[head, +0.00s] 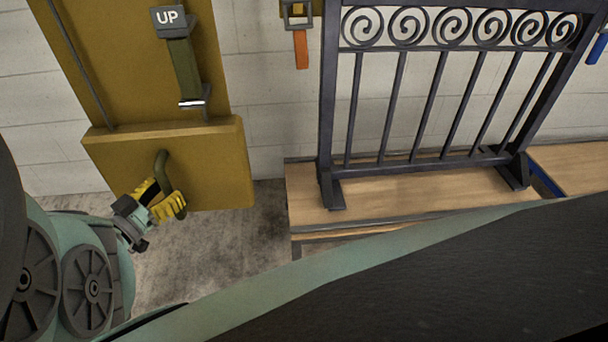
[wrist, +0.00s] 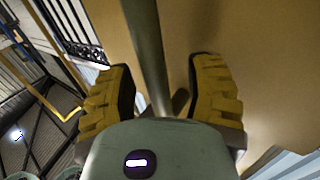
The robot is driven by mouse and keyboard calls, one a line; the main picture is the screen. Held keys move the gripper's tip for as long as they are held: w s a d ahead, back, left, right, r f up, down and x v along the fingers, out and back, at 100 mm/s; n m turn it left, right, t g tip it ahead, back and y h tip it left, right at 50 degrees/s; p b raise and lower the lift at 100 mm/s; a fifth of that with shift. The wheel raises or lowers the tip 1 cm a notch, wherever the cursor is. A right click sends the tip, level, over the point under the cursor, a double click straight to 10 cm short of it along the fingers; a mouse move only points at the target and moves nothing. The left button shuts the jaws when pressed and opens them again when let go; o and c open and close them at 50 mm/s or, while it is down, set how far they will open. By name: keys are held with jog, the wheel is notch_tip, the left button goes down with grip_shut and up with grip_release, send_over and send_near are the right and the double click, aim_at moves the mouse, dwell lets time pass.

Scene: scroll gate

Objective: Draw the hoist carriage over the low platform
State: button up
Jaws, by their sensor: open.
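A large ochre unit, which looks like the hoist carriage (head: 215,160), stands at the left in the head view, with a boxy lower part. A curved olive handle (head: 162,162) sticks out of its front. My gripper (head: 167,198) has its yellow fingers at the handle's lower end. In the wrist view, the olive bar (wrist: 147,50) runs between the two open, spread fingers (wrist: 161,75); I cannot tell whether they touch it. A low wooden platform (head: 390,190) stands to the right, with a dark scroll gate (head: 430,90) upright on it.
Above the handle, the unit carries an olive lever (head: 184,68) under an "UP" sign (head: 168,20). An orange-handled item (head: 301,48) hangs on the pale block wall (head: 265,100). Bare concrete floor (head: 235,235) lies between the unit and the platform.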

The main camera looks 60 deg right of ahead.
jog(key=s+a, duration=0.1)
jog(key=a, duration=1)
jog(key=shift+s+a, duration=0.2)
jog(key=shift+a, duration=0.15)
